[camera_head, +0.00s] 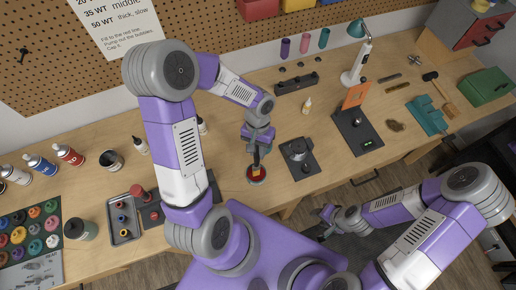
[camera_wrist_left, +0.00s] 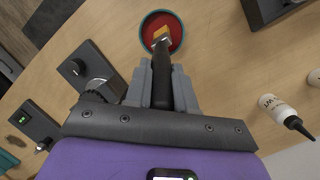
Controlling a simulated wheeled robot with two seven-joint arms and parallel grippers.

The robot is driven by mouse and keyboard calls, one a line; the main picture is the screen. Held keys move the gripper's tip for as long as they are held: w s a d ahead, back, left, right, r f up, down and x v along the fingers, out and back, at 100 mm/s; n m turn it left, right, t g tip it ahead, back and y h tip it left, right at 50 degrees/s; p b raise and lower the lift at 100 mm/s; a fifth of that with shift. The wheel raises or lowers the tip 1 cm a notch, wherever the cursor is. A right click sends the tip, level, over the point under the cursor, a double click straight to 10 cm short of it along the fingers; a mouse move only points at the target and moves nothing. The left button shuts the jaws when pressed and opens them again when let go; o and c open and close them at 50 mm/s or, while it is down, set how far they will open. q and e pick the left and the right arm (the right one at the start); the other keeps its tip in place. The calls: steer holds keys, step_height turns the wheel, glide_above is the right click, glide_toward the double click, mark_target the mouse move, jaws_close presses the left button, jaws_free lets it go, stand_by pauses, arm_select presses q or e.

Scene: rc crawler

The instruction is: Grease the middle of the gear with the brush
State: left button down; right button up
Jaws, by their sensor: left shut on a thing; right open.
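My left gripper (camera_head: 257,147) is shut on a brush (camera_wrist_left: 162,75) with a dark handle and a yellow-orange tip. The brush points down, its tip over a round red dish (camera_head: 257,178) with a dark green rim. In the left wrist view the tip overlaps the dish's red inside (camera_wrist_left: 177,35); I cannot tell whether it touches. A grey round part, seemingly the gear (camera_head: 298,148), sits on a black plate just right of the dish. It is partly hidden by the gripper in the left wrist view (camera_wrist_left: 100,90). My right gripper (camera_head: 326,214) is open and empty, off the table's front edge.
A black stand with an orange panel (camera_head: 355,96) is right of the gear plate. A grey tray (camera_head: 122,220) and several bottles are at the left. A white lamp (camera_head: 355,68) stands at the back.

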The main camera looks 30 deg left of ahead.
arm_select(q)
steer(key=shift+s+d+p+v, duration=0.1)
steer(key=shift+s+p+v, duration=0.15)
steer(key=shift+p+v, duration=0.75)
steer(key=shift+s+d+p+v, duration=0.2)
steer(key=shift+p+v, duration=0.45)
steer(key=shift+v, duration=0.6)
steer(key=shift+s+d+p+v, duration=0.1)
steer(key=shift+s+p+v, duration=0.15)
steer(key=shift+p+v, duration=0.75)
steer(key=shift+w+r, duration=0.1)
steer(key=shift+r, duration=0.2)
